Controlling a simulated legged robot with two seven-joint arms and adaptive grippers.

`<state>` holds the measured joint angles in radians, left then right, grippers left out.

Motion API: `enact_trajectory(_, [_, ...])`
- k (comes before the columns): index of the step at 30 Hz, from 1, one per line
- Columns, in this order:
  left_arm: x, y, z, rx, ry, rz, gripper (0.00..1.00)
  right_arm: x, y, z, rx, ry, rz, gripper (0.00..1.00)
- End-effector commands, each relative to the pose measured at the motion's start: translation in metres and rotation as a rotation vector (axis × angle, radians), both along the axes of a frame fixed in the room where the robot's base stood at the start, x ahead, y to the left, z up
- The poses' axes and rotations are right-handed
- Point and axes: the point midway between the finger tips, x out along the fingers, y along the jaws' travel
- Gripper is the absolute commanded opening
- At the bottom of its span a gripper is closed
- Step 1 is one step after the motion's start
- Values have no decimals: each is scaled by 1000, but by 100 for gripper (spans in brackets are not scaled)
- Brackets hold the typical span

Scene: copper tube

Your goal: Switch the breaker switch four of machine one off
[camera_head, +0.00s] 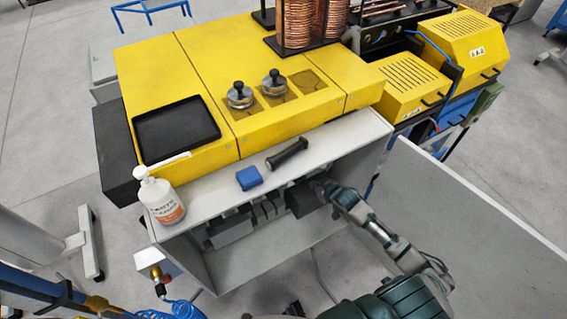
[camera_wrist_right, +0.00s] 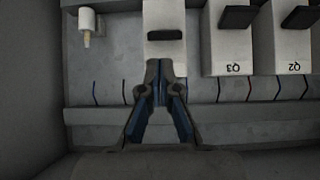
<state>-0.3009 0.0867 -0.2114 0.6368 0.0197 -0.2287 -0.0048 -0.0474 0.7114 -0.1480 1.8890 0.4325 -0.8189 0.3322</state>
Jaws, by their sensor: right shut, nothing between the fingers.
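My right gripper (camera_head: 318,184) reaches into the open grey cabinet (camera_head: 270,262). In the right wrist view its fingers (camera_wrist_right: 160,68) are shut and empty, with the tips over the lower part of a white breaker (camera_wrist_right: 165,12). That breaker's black lever (camera_wrist_right: 165,35) is just above the tips; I cannot tell whether they touch. Its label is hidden behind the fingers. To its right are breakers Q3 (camera_wrist_right: 229,55) and Q2 (camera_wrist_right: 292,55), with labels upside down and black levers. In the head view the breaker row (camera_head: 265,209) is small and partly covered by my gripper.
The cabinet's open door (camera_head: 450,205) stands to the right of my arm. On the cabinet top are a white pump bottle (camera_head: 161,198), a blue block (camera_head: 249,178) and a black-handled tool (camera_head: 287,154). The yellow machine (camera_head: 200,60) is behind. A white fitting (camera_wrist_right: 86,25) is left of the breakers.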

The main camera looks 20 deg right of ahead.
Motion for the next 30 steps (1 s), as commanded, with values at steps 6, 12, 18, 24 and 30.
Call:
enact_trajectory(6, [-6,1,0,2,3,-1,40,4,-1,14,6,-17,4,0])
enact_trajectory(12, [-5,0,1,4,4,-2,40,6,-4,12,8,-15,3,0])
enact_trajectory(18, [-5,0,-1,4,5,-1,40,15,-4,4,10,-14,1,0])
enact_trajectory(24, [-6,0,-6,4,6,-1,40,42,-1,-19,10,-14,1,0])
enact_trajectory(30, [-7,-1,-11,4,8,-1,40,68,2,-40,7,-14,3,0])
